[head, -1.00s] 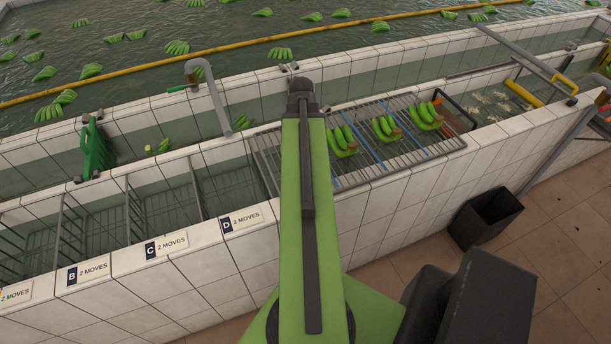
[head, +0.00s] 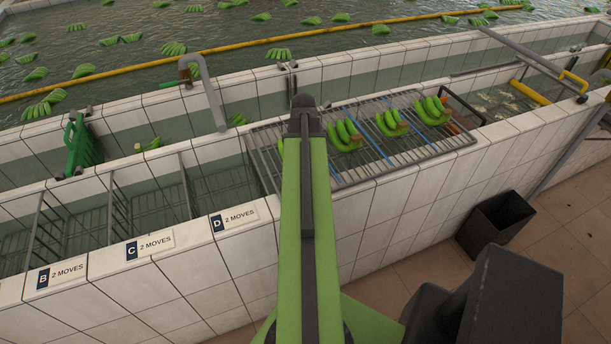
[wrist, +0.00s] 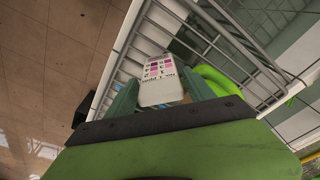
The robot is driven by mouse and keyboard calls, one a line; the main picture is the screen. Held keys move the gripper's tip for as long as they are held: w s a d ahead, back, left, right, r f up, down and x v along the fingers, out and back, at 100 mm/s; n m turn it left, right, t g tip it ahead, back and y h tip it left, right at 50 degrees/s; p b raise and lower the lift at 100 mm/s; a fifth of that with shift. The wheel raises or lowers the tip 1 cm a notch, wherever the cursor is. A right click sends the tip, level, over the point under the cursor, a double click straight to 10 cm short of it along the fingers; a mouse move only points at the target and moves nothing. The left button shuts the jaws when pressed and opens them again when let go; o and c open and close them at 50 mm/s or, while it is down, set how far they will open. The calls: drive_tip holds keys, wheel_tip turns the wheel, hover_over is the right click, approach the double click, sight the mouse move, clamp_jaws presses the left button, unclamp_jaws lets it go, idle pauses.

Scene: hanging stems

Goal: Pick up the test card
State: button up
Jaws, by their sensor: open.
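The test card (wrist: 160,80) shows in the wrist view as a white card with rows of pink and purple squares and small print. It lies between the two fingers of my gripper (wrist: 160,92), which is open with one grey-green finger on each side. The wrist view does not show clearly whether either finger touches the card. In the head view my green arm covers the gripper and the card cannot be seen.
A wire rack (head: 405,154) with several green banana clusters (head: 389,124) lies across the tiled trough. Lanes labelled B, C and D (head: 234,218) are to its left. A black bin (head: 498,220) stands on the floor at right.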

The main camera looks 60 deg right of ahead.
drive_tip(key=f, duration=0.1)
drive_tip(key=f+b, duration=0.2)
drive_tip(key=shift+w+d+f, duration=0.1)
drive_tip(key=shift+d+f, duration=0.15)
drive_tip(key=shift+f, duration=0.15)
drive_tip(key=shift+r, duration=0.15)
clamp_jaws()
